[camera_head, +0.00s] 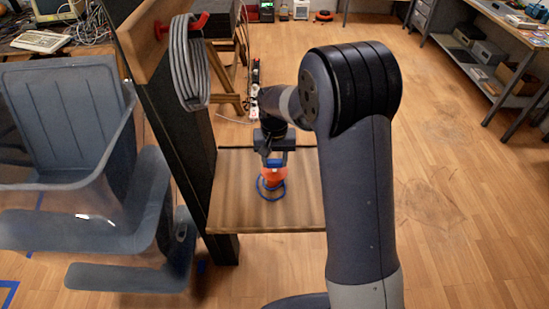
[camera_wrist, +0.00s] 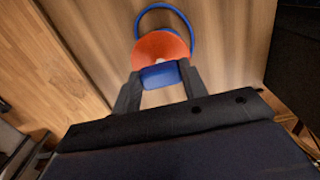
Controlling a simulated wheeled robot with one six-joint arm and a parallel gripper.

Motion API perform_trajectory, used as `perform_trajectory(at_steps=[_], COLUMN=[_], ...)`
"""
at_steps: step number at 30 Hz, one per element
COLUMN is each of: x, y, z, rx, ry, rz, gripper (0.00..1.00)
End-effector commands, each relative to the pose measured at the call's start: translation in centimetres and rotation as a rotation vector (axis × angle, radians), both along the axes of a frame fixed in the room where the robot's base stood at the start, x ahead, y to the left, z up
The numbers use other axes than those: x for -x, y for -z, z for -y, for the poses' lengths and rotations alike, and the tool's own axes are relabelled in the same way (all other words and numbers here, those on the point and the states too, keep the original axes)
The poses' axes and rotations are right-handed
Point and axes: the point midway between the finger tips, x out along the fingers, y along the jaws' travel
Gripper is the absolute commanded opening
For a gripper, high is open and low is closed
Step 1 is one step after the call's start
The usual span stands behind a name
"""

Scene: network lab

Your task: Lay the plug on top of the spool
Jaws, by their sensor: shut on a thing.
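My gripper (camera_head: 274,161) is over the wooden shelf, its jaws pointing down. In the wrist view, its two fingers (camera_wrist: 160,88) are shut on a small blue plug (camera_wrist: 160,75). The orange spool (camera_head: 271,178) stands on the shelf directly below. In the wrist view the spool (camera_wrist: 158,46) shows as an orange disc with a pale middle, partly covered by the plug. The plug overlaps the spool's near edge in that view; I cannot tell whether they touch.
A blue ring (camera_head: 279,195) lies on the wooden shelf (camera_head: 240,210) around the spool's foot. A dark upright post (camera_head: 190,150) with a hanging grey cable coil (camera_head: 189,70) stands close on the left. A grey chair (camera_head: 65,120) is farther left. Open floor (camera_head: 450,200) lies right.

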Motion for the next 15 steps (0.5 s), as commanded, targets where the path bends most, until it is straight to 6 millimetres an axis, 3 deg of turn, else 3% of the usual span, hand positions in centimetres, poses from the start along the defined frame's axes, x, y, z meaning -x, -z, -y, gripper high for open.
perform_trajectory(at_steps=[15], x=[0.0], y=[1.4], z=[0.0], rx=[0.0], ry=[0.0], rz=[-0.001], gripper=[0.19])
